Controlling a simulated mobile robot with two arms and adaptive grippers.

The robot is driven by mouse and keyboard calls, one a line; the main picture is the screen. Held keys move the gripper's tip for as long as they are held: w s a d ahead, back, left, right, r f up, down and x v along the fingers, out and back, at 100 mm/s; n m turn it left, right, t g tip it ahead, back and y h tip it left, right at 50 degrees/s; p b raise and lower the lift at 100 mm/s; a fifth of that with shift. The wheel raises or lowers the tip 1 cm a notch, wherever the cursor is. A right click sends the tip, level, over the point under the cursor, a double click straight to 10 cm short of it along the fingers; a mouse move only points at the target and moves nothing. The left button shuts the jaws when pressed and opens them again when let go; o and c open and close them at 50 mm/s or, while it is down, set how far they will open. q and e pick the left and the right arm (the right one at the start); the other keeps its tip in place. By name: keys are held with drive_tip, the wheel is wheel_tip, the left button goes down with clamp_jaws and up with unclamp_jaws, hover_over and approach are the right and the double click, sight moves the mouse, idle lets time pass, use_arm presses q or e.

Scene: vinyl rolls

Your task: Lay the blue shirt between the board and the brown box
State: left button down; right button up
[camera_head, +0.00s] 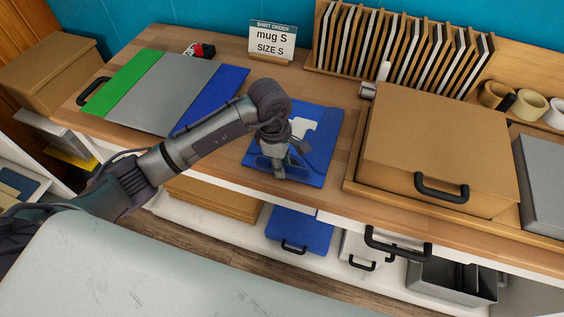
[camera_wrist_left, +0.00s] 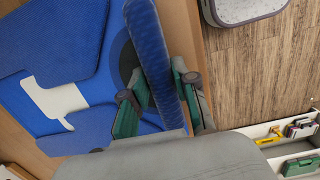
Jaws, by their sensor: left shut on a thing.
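The blue shirt (camera_head: 325,125) lies flat on the counter, with a white print on it. It is between the folding board (camera_head: 175,90), with green, grey and blue panels, and the brown box (camera_head: 440,140). My left gripper (camera_head: 280,165) is over the shirt's front part and hides some of it. In the left wrist view, my left gripper (camera_wrist_left: 163,105) is shut on a raised blue strip at the edge of the shirt (camera_wrist_left: 55,45). My right gripper is not in view.
The sign (camera_head: 271,42) stands behind the shirt. A rack of several upright panels (camera_head: 400,50) is at the back, with tape rolls (camera_head: 530,104) to its right. Below the counter, a shelf holds a blue box (camera_head: 298,228) and a grey bin (camera_head: 450,280).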

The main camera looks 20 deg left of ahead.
use_arm(q)
drive_tip(key=c, duration=1)
unclamp_jaws()
drive_tip(key=shift+o, duration=0.6)
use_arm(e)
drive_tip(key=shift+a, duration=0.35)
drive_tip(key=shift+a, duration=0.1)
use_arm(q)
wheel_tip(320, 180, up, 12)
drive_tip(key=a+b, duration=0.1)
drive_tip(key=b, duration=0.2)
drive_tip(key=shift+a, duration=0.25)
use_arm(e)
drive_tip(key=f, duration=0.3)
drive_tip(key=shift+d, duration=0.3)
